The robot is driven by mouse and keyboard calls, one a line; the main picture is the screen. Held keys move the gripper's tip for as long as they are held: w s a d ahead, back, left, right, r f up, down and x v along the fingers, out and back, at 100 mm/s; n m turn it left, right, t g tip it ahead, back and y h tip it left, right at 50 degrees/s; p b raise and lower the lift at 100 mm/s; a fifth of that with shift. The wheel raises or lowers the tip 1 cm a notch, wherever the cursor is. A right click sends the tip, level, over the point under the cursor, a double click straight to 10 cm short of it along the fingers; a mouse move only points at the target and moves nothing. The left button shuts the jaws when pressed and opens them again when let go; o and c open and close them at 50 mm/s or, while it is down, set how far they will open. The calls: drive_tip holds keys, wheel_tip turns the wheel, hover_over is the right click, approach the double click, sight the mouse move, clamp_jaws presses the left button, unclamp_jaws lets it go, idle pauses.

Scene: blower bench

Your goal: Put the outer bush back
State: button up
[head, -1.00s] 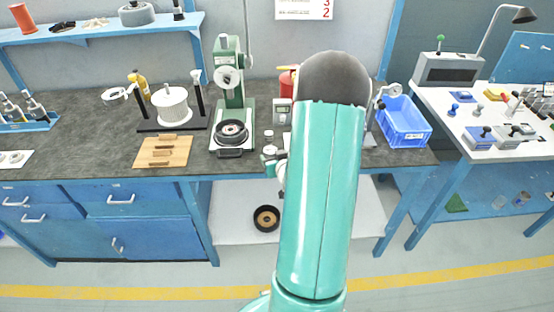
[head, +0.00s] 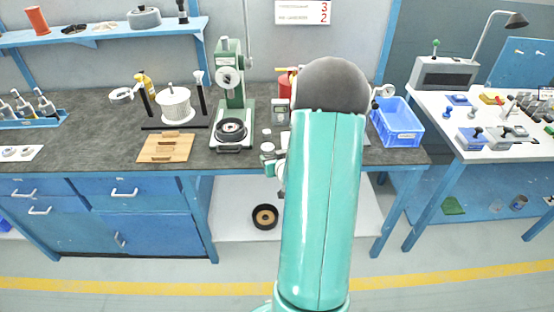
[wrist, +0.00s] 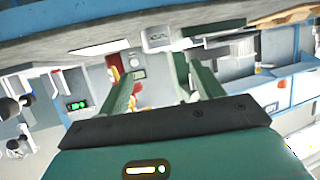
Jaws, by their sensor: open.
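I cannot tell for sure which piece is the outer bush. A black ring with a tan inside (head: 265,216) lies on the low white shelf under the bench. A dark round part (head: 231,130) sits on the base of the green press (head: 232,85). Small pale round parts lie on a white plate (head: 36,154) at the far left. My gripper (wrist: 160,72) is open in the wrist view, with no held object visible between its green fingers. In the head view my arm hides most of it, in front of the bench's right half.
A wooden block board (head: 166,148) and a white ribbed drum (head: 175,106) stand left of the press. A blue crate (head: 398,125) is at the bench's right end. A second, white-topped table (head: 440,112) stands to the right. The floor in front is clear.

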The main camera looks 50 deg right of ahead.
drive_tip(key=shift+s, duration=0.1)
drive_tip(key=shift+a+r, duration=0.15)
drive_tip(key=w+a+r+n+g+y, duration=0.1)
drive_tip(key=a+r+n+y, duration=0.1)
drive_tip(key=a+r, duration=0.75)
drive_tip(key=w+a+r+n+g+y, duration=0.1)
drive_tip(key=a+r+n+g, duration=0.1)
drive_tip(key=a+r, duration=0.8)
drive_tip(key=s+a+r+n+g+y, duration=0.1)
drive_tip(key=s+a+y, duration=0.1)
drive_tip(key=s+a, duration=0.6)
drive_tip(key=s+a+r+n+g+y, duration=0.1)
drive_tip(key=s+a+r+y, duration=0.1)
drive_tip(key=s+a, duration=0.6)
drive_tip(key=a, duration=0.6)
drive_tip(key=shift+s+a+r+n+g, duration=0.2)
drive_tip(key=shift+s+n+g, duration=0.1)
drive_tip(key=shift+s+g, duration=0.1)
